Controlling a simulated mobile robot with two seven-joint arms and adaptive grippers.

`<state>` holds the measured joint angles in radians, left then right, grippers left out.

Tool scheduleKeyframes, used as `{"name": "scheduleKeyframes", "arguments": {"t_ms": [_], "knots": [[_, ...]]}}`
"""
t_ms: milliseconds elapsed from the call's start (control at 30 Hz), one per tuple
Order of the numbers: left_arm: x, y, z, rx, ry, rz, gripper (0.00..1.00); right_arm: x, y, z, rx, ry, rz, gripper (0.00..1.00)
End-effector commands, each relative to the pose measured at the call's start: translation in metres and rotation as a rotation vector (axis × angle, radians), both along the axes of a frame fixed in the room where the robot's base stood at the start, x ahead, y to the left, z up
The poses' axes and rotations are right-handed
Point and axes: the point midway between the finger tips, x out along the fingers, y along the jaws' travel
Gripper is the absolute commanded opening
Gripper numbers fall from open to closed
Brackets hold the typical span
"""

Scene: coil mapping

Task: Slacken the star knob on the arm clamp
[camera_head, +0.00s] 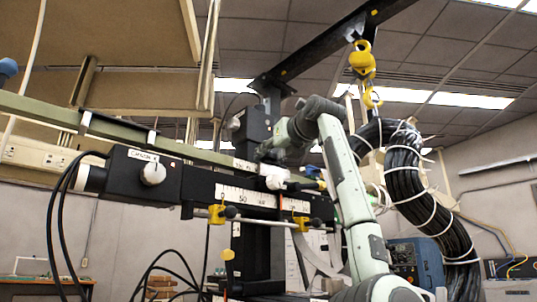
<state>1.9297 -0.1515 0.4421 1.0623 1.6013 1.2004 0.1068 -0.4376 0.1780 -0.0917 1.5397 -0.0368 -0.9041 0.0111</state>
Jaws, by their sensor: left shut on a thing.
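A white clamp part (275,181) shows just below the gripper, above the black scaled arm (258,197). My right gripper is not in view.
A black box with a white round knob (152,173) and cables stands left. Yellow clamps (216,214) hang under the scaled arm. A yellow hoist hook (362,62) hangs above. A thick black cable bundle (408,180) curves down right, near a blue box (416,262).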

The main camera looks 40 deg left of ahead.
Motion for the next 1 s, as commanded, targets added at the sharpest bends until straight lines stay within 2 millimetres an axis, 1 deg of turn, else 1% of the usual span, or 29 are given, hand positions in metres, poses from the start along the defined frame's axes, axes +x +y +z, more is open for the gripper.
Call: {"name": "scheduleKeyframes", "arguments": {"t_ms": [200,400,633,1000], "knots": [[0.0034,-0.0009,0.0011,0.004,0.003,0.162,0.07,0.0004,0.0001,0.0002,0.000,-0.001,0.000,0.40],[0.0042,-0.0010,0.0009,0.002,0.001,0.255,0.07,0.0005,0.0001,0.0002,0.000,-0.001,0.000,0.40],[0.0048,-0.0015,0.0004,0.000,-0.001,0.311,0.07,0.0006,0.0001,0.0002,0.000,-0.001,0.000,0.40],[0.0052,-0.0012,-0.0003,-0.002,-0.002,0.324,0.07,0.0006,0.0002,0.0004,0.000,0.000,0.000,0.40]]}}
